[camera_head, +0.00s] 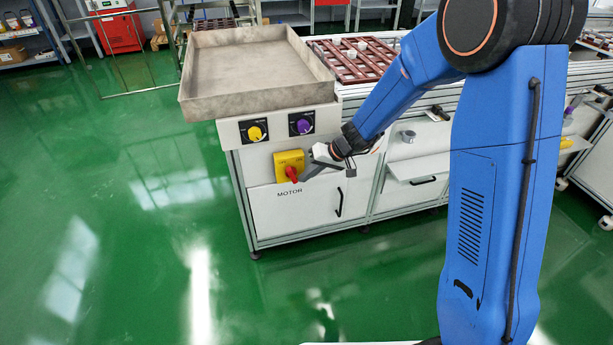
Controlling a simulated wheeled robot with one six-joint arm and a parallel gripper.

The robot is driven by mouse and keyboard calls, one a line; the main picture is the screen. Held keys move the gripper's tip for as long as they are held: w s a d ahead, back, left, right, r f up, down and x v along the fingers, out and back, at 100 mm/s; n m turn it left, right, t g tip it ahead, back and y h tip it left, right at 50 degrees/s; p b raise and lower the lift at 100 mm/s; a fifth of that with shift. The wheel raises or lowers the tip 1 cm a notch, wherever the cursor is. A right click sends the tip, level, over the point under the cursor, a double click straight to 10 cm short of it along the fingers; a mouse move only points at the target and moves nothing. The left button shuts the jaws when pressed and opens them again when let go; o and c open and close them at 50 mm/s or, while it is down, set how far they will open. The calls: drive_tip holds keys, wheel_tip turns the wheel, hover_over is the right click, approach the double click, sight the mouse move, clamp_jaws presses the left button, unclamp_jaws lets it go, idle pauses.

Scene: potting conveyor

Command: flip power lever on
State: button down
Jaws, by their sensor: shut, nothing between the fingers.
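A red lever (291,173) sits on a yellow switch plate (287,160) on the front of the white cabinet, above the word MOTOR. My gripper (303,178) is shut and empty, with its dark fingertips right beside the lever on its right side. I cannot tell whether the fingertips touch the lever. The lever's exact angle is too small to read, and my gripper is close to the plate's right edge.
A yellow knob (255,133) and a purple knob (304,126) sit above the switch plate. A beige tray (250,95) tops the cabinet. A black door handle (339,203) stands out below. The green floor (150,250) in front is clear.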

drive_tip(key=shift+f+m+y, duration=0.3)
drive_tip(key=shift+f+y, duration=0.3)
drive_tip(key=shift+y, duration=0.7)
drive_tip(key=shift+s+a+f+m+g+y, duration=0.15)
drive_tip(key=shift+f+y, duration=0.1)
drive_tip(key=shift+y, duration=0.4)
drive_tip(key=shift+w+a+f+m+g+y, duration=0.1)
drive_tip(key=shift+f+y, duration=0.15)
drive_tip(key=shift+y, duration=0.35)
drive_tip(key=shift+s+a+f+m+g+y, duration=0.15)
drive_tip(key=shift+f+y, duration=0.1)
drive_tip(key=shift+y, duration=0.4)
drive_tip(key=shift+w+r, duration=0.1)
drive_tip(key=shift+r, duration=0.1)
drive_tip(key=shift+r, duration=0.65)
